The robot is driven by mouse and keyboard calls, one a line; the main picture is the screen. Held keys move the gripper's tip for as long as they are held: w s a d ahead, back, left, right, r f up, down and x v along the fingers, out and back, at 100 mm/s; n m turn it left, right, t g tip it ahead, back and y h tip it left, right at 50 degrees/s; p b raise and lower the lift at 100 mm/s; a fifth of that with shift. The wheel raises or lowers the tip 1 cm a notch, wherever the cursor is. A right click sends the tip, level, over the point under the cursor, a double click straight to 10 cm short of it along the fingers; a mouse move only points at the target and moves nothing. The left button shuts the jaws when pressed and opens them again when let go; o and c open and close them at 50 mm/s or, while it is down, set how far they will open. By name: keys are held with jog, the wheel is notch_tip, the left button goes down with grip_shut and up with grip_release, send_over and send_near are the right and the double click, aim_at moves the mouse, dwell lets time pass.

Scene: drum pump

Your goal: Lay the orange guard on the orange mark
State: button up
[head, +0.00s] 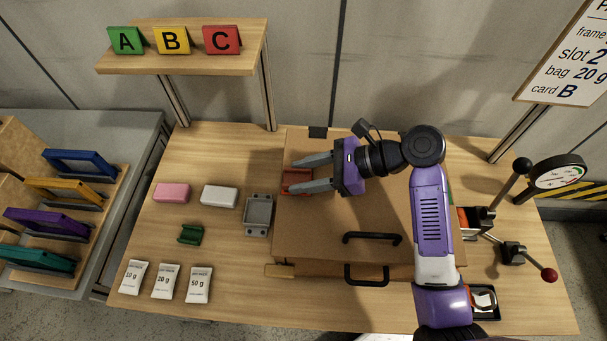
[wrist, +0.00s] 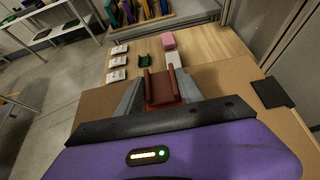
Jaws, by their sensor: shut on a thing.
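My gripper (head: 291,177) is shut on the orange guard (head: 297,182), which sits between the two grey fingers over the left part of the brown box lid. In the wrist view the guard (wrist: 161,88) is a reddish-orange channel with raised sides, held between the fingers. I cannot tell whether the guard touches the lid. No orange mark is clearly visible. A small orange patch (head: 463,217) shows at the right beside my arm, partly hidden; I cannot tell what it is.
The brown box (head: 330,236) has black handles (head: 372,238). Left of it are a grey tray (head: 258,214), white block (head: 219,196), pink block (head: 172,193), green piece (head: 190,235) and several bags (head: 165,281). Levers (head: 512,253) and a gauge (head: 557,172) stand right.

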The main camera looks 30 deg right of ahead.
jog(key=shift+f, duration=0.3)
jog(key=o, duration=1.4)
jog(key=shift+c, duration=0.2)
jog(key=shift+s+d+r, duration=0.1)
jog(key=shift+d+r, duration=0.15)
jog(key=v, duration=1.1)
jog(key=shift+s+d, duration=0.15)
